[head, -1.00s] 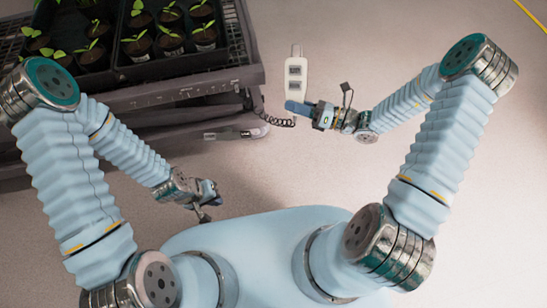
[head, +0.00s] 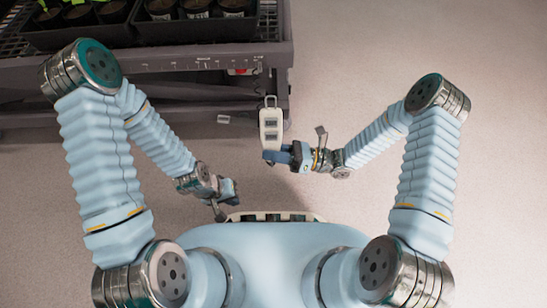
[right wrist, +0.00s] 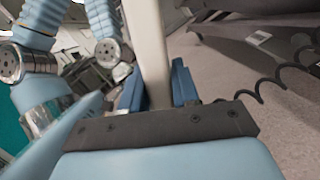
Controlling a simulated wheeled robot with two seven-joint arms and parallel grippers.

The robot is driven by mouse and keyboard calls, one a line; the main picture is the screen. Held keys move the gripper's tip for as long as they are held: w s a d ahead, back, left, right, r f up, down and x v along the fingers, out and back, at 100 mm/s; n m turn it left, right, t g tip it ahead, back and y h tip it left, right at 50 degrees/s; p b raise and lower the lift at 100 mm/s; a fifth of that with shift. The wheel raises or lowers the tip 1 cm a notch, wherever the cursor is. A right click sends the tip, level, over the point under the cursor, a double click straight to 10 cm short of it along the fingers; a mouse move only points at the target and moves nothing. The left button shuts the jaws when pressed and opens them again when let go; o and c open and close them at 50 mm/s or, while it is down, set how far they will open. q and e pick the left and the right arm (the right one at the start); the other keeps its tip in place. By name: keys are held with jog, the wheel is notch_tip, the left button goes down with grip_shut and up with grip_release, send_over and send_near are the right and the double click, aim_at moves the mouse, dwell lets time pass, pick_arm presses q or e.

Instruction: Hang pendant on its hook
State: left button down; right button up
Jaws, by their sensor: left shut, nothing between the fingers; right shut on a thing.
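The pendant (head: 271,122) is a pale, upright handset with dark panels on its face and a loop at its top. My right gripper (head: 284,155) is shut on its lower part and holds it in front of the bench's right end. In the right wrist view the pendant (right wrist: 146,45) is a pale bar between the blue fingers (right wrist: 157,88). A dark coiled cord (right wrist: 262,92) shows at the right there. My left gripper (head: 230,189) is shut and empty, low and to the left of the pendant. I cannot make out the hook clearly.
A dark bench (head: 180,66) with black trays (head: 183,32) of potted seedlings stands at the upper left. A small red part (head: 243,71) shows under its front edge. A pale label (head: 223,119) shows lower down. The floor (head: 400,50) to the right is clear.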

jog(key=shift+w+f+b, duration=0.15)
jog(key=shift+w+b, duration=0.85)
jog(key=shift+w, duration=1.6)
jog(key=shift+w, duration=0.25)
jog(key=shift+w+b, duration=0.4)
jog(key=shift+w, duration=0.45)
jog(key=shift+w, duration=0.25)
jog(key=shift+w, duration=0.85)
jog(key=shift+w, duration=0.15)
jog(key=shift+w, duration=0.6)
jog(key=shift+f, duration=0.2)
